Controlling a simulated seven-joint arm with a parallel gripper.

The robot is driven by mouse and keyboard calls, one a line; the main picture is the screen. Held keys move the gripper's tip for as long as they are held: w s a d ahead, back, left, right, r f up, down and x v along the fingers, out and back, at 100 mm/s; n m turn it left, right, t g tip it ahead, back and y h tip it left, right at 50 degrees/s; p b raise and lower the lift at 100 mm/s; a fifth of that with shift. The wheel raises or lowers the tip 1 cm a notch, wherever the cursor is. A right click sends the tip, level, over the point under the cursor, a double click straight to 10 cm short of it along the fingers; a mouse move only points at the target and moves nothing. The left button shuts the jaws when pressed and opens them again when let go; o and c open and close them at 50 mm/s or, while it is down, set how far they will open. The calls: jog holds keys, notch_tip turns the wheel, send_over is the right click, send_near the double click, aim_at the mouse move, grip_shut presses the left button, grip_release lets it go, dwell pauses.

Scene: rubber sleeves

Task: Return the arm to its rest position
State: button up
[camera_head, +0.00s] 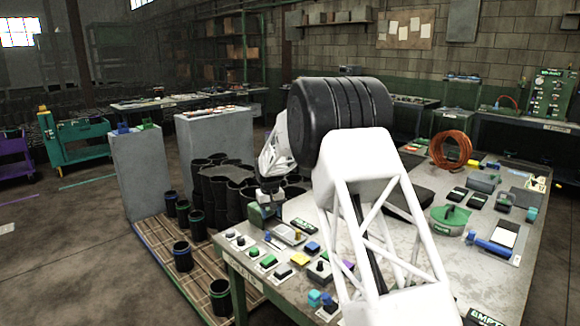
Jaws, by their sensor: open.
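My white truss arm rises from the lower right to a big black joint, then its far link comes down over the left edge of the workbench (420,270). My gripper (268,197) is small and dark at the end of that link, partly hard to make out. It is open, with no sleeve seen in it. A small green and black device (262,214) is right below it at the bench corner; I cannot tell whether they touch. Black rubber sleeves (222,183) stand clustered behind the bench's left edge.
More sleeves with coloured rims, one at the front (221,297), stand on a wooden pallet (165,250). Grey cabinets (140,172) stand behind it. The bench holds several buttons, an orange hose coil (451,151) and a green round device (450,217).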

jog(key=s+d+r+m, duration=0.1)
jog(key=s+d+r, duration=0.55)
jog(key=s, duration=0.35)
jog(key=s+d+r+t, duration=0.1)
jog(key=s+d+r, duration=0.4)
jog(key=s+r, duration=0.35)
jog(key=s+d+r+m, duration=0.1)
jog(key=s+d+r, duration=0.5)
jog(key=s, duration=0.5)
jog(key=s+d+f, duration=0.1)
jog(key=s+d, duration=0.2)
jog(key=s, duration=0.9)
jog(key=s+d+m+t, duration=0.1)
jog(key=s+d, duration=0.2)
jog(key=s, duration=0.9)
jog(key=s+d+f+m, duration=0.1)
jog(key=s+d, duration=0.2)
jog(key=s, duration=1)
jog(key=shift+d+f, duration=0.3)
jog(key=shift+d, duration=0.1)
